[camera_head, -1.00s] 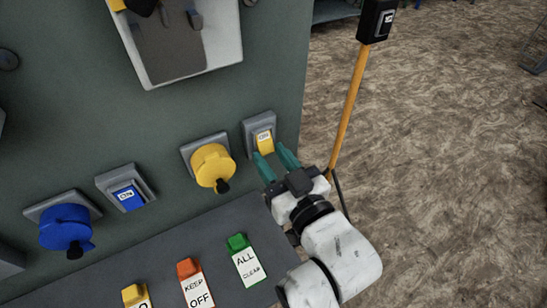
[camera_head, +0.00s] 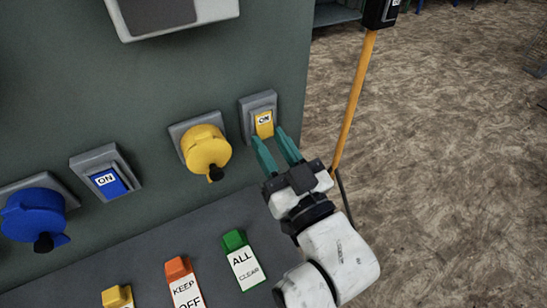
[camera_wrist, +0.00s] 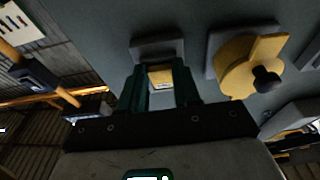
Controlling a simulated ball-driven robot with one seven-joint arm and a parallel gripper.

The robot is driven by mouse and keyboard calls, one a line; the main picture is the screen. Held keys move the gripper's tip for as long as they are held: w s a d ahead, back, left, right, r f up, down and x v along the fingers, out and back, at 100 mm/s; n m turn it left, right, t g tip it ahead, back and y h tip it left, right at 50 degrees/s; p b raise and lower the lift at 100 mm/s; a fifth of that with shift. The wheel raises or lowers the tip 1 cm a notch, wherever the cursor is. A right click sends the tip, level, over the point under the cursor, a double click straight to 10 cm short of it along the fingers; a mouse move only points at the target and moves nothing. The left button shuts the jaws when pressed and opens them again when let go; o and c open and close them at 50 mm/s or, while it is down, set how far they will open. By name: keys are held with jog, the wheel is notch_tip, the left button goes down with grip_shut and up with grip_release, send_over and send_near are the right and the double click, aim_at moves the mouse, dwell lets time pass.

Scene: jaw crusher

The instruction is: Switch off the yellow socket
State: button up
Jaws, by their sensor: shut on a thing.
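The yellow socket (camera_head: 206,149) is a round yellow knob-like piece with a black stub on a grey plate, on a grey-green panel. Right of it is a yellow rocker switch (camera_head: 264,124) marked ON, in a grey housing. My gripper (camera_head: 268,135) has its two teal fingers at the switch from below, one on each side. In the wrist view the yellow switch (camera_wrist: 161,77) shows between the fingers, partly hidden by them. The fingers are shut on the yellow switch; the exact contact is hard to see.
Left are a blue switch (camera_head: 106,181) marked ON and a blue socket (camera_head: 35,214). A yellow post (camera_head: 352,105) stands right; floor beyond is open.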

jog(key=shift+f+t+b, duration=0.25)
jog(key=shift+t+b, duration=0.15)
jog(key=shift+b, duration=0.2)
jog(key=shift+w+r+y, duration=0.1)
jog(key=shift+r+y, duration=0.05)
jog(key=shift+y, duration=0.15)
jog(key=o, duration=1.1)
jog(key=shift+c, duration=0.2)
jog(key=v, duration=0.7)
jog(key=shift+s+b, duration=0.2)
jog(key=shift+b, duration=0.1)
jog(key=shift+d, duration=0.1)
